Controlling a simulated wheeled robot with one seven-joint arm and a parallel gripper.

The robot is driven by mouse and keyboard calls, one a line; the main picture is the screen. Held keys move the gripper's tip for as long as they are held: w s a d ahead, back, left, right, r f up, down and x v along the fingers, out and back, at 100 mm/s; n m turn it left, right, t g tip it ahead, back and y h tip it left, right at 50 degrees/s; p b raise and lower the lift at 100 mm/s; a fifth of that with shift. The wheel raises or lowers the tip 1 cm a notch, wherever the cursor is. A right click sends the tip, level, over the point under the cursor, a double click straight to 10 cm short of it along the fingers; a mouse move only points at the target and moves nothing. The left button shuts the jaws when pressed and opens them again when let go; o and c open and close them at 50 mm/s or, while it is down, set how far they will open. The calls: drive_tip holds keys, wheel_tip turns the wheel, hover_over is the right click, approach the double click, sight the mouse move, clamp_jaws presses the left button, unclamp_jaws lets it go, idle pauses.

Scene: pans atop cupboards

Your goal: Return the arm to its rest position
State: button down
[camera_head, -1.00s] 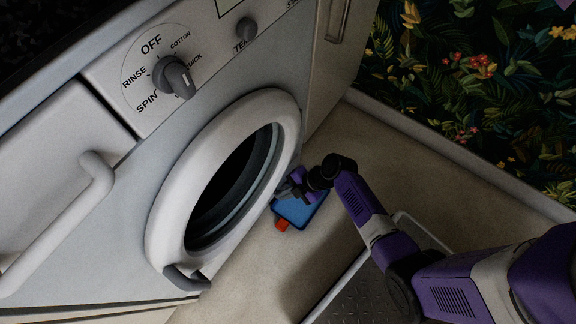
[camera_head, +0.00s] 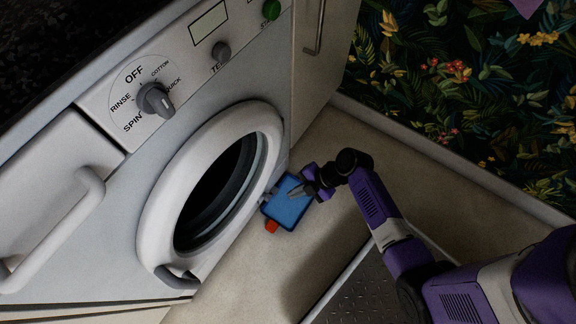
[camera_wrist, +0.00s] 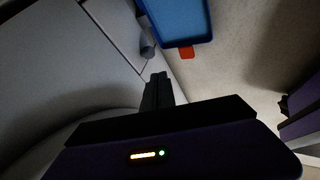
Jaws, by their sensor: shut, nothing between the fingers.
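My purple arm (camera_head: 385,215) reaches in from the lower right in the head view. My gripper (camera_head: 297,192) is over the blue tray-like object in that view, close to the washing machine's round door. In the wrist view my gripper (camera_wrist: 158,88) is shut, its dark fingers together with nothing between them. The blue object (camera_head: 286,207) has a dark blue rim and a red tab. It also shows at the top of the wrist view (camera_wrist: 182,18), apart from the fingertips.
The white washing machine (camera_head: 105,215) fills the left, its round door (camera_head: 160,215) beside the gripper. A drawer handle (camera_head: 60,230) sticks out at left. A leafy patterned wall (camera_head: 470,90) stands at the right. Bare floor (camera_head: 350,140) lies between them.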

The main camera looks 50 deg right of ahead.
drive_tip(key=shift+s+d+r, duration=0.15)
drive_tip(key=shift+s+r, duration=0.05)
drive_tip(key=shift+r, duration=0.1)
